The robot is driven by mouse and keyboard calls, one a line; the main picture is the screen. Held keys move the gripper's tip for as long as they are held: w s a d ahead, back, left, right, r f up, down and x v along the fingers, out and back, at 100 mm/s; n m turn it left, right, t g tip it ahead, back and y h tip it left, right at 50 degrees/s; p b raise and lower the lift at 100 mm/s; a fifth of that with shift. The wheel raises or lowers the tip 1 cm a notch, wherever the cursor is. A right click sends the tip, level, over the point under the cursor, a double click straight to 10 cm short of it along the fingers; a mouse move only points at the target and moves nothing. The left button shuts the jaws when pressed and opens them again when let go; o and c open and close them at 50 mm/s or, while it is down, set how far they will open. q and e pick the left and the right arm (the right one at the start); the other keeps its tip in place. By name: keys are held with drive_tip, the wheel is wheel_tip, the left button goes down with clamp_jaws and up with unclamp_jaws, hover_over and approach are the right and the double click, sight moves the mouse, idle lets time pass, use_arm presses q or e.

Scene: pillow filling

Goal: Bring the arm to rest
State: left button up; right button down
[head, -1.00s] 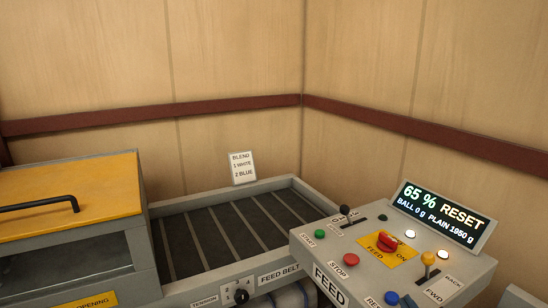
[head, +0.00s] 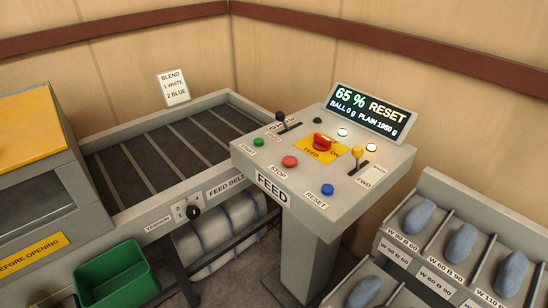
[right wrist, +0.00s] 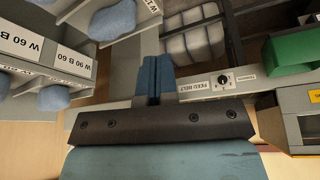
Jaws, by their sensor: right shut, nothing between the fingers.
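My right gripper (right wrist: 154,64) shows in the right wrist view, with its blue fingers together and nothing between them. That view looks upside down, and the feed belt's front rail (right wrist: 185,88) shows behind the fingers. I cannot tell how far apart they are. Neither arm shows in the head view, and my left gripper is not in view.
The feed console (head: 255,160) stands right of the feed belt (head: 150,158); its display (head: 368,112) reads 65 % RESET. A green bin (head: 118,275) is at lower left. A labelled rack (head: 440,190) holds blue-grey pieces at lower right. White rolls (head: 215,240) lie below the belt.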

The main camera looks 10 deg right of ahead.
drive_tip(key=w+a+f+t+y+p, duration=0.2)
drive_tip(key=w+a+f+t+p, duration=0.2)
drive_tip(key=a+f+t+p, duration=0.1)
drive_tip(key=shift+w+a+f+n+t+y+p, duration=0.3)
drive_tip(key=shift+a+f+n+t+p, duration=0.1)
drive_tip(key=shift+t, duration=0.4)
